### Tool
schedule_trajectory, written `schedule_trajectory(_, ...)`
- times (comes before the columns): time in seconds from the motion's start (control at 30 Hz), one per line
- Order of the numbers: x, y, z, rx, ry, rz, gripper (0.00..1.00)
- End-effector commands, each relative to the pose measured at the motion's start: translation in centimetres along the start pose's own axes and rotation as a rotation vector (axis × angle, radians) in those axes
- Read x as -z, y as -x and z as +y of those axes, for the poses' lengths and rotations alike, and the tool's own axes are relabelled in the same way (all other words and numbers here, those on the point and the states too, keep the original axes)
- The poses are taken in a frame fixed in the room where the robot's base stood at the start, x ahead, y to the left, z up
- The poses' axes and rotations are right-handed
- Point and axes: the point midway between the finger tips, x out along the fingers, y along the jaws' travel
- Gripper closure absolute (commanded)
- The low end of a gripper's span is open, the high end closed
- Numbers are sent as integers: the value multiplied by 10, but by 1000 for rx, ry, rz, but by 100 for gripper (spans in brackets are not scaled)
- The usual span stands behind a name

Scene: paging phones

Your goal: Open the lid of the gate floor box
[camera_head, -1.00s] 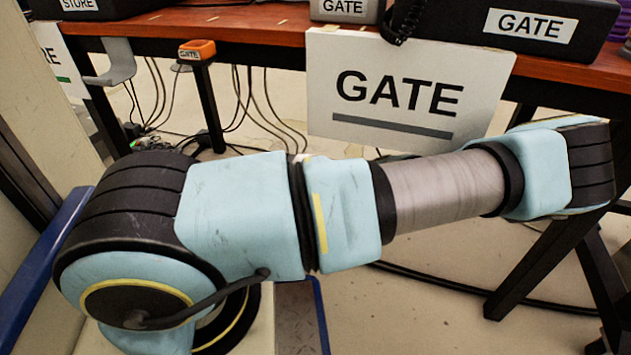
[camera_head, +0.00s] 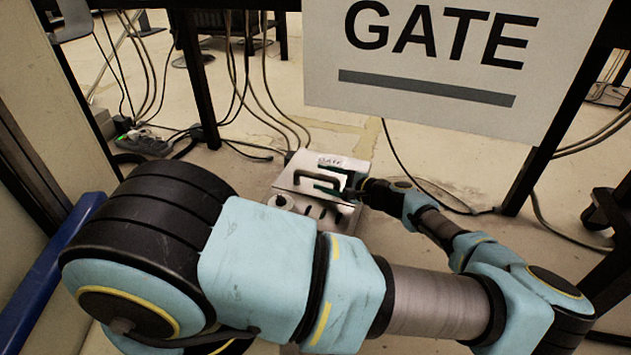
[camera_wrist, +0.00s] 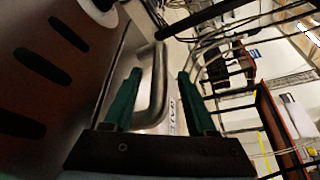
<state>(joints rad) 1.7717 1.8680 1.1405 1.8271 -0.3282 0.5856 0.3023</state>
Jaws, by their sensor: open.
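The gate floor box (camera_head: 285,183) is a pale metal box on the floor below the table, with a "GATE" label on its far part. Its lid bears a bar handle (camera_head: 304,174) and looks shut. My gripper (camera_head: 337,189) is at the handle, reaching in from the right. In the wrist view my gripper (camera_wrist: 159,75) is open, its two dark green fingers on either side of the handle (camera_wrist: 158,85). A gap shows between the handle and the right finger; I cannot tell whether the left one touches.
A white "GATE" sign (camera_head: 430,90) hangs above the box. A power strip (camera_head: 143,143) and several cables lie on the floor behind and left. A dark table leg (camera_head: 530,180) stands to the right. Next to the lid is a panel with dark slots (camera_wrist: 65,35) and a round white fitting (camera_head: 281,201).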

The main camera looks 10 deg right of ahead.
Motion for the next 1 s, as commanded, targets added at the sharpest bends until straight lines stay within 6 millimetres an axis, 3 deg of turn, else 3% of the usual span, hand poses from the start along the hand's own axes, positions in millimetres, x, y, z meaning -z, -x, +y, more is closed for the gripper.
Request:
schedule_trajectory(0.2, 0, -27, 1, 0, 0, -2, 43)
schedule_trajectory(0.57, 0, -33, 0, 0, 0, 0, 43)
schedule_trajectory(1.0, 0, -32, 0, 0, 0, 0, 90)
